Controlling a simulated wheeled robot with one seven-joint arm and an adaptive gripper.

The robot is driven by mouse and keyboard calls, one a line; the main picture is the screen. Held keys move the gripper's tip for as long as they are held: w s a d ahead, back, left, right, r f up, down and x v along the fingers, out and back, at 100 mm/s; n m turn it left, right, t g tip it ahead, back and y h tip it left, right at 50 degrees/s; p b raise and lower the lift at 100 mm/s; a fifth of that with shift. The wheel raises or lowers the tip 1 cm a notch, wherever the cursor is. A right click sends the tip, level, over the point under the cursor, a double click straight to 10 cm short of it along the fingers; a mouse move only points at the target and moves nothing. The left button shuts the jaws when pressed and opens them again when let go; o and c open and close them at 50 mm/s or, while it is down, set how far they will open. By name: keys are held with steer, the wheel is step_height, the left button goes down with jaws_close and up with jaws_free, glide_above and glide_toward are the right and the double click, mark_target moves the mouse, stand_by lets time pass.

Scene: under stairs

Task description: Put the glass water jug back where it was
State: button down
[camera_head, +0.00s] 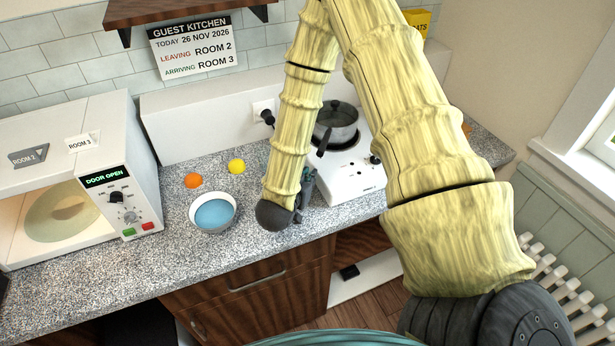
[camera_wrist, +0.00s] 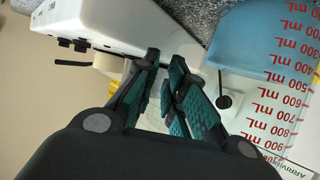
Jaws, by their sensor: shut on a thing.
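The glass water jug (camera_wrist: 275,95) fills the right of the wrist view, clear with red mL marks, shown upside down. A pale blue area shows across its low marks; I cannot tell for sure whether it is water inside. My gripper (camera_wrist: 168,95) is beside the jug, its fingers closed where the clear handle would be; the handle is hard to make out. In the head view my gripper (camera_head: 306,188) is mostly behind my forearm, by the hob's left side, and the jug is not clearly visible. I cannot tell whether the jug touches the counter.
The white hob (camera_head: 345,180) with a dark pot (camera_head: 338,122) stands right of my gripper. A white bowl (camera_head: 213,212), blue inside, an orange ball (camera_head: 193,180) and a yellow ball (camera_head: 236,166) lie left. An open microwave (camera_head: 130,180) stands further left. The speckled counter's (camera_head: 110,270) front is clear.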

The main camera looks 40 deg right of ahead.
stand_by(0.3)
steer(key=c, duration=1.5)
jaws_free()
steer(key=shift+f, duration=0.1)
steer(key=shift+a, duration=0.1)
steer(key=b+v, duration=0.4)
steer(key=v, duration=0.8)
